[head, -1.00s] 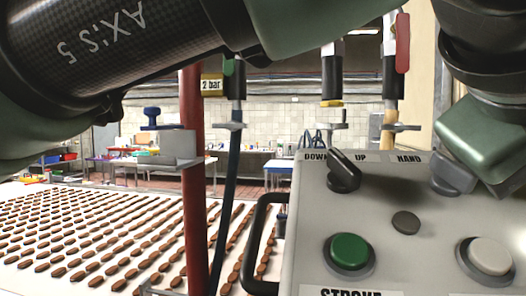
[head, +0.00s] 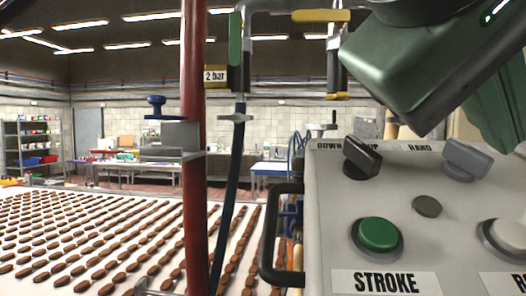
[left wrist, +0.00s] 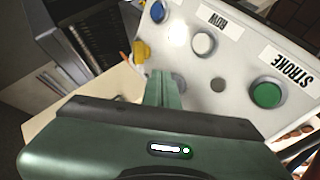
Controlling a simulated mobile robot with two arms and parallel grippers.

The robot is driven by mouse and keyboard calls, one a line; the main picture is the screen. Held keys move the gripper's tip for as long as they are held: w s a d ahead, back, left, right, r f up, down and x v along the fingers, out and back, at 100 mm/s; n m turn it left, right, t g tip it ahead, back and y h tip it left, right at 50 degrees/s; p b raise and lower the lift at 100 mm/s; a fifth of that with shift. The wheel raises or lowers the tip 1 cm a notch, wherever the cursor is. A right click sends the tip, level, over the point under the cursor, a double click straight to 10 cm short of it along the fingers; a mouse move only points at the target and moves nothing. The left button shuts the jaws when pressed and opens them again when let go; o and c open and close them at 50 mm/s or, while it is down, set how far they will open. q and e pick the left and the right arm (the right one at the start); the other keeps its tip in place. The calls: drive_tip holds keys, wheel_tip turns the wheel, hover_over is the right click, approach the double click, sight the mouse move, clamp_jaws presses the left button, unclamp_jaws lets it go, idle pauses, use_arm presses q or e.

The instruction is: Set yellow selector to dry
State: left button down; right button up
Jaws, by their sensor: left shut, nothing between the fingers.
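The yellow selector (left wrist: 141,50) sits on the grey control panel (left wrist: 232,62) in the left wrist view, near the panel's left edge and beside a blue knob (left wrist: 158,12). Its label and pointing direction cannot be read. It is not visible in the head view. My left gripper (left wrist: 163,88) is shut and empty, its fingers over the panel and apart from the yellow selector in the picture. Its green body (head: 425,75) hangs at the upper right of the head view, above a grey selector (head: 465,158). My right gripper is not in view.
The panel carries a green STROKE button (head: 379,233), a black selector (head: 362,156) and a white button (head: 508,238). A black handle (head: 268,240) is on its left side. A red pole (head: 193,120) and a conveyor of biscuits (head: 90,235) are further left.

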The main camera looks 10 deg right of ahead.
use_arm(q)
drive_tip(key=s+a+r, duration=0.2)
drive_tip(key=shift+s+a+r+b, duration=0.2)
drive_tip(key=shift+a+r+b, duration=0.1)
drive_tip(key=shift+a, duration=0.1)
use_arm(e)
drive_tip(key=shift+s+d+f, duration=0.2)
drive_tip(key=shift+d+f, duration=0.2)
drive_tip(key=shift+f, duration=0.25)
use_arm(q)
drive_tip(key=shift+a, duration=0.1)
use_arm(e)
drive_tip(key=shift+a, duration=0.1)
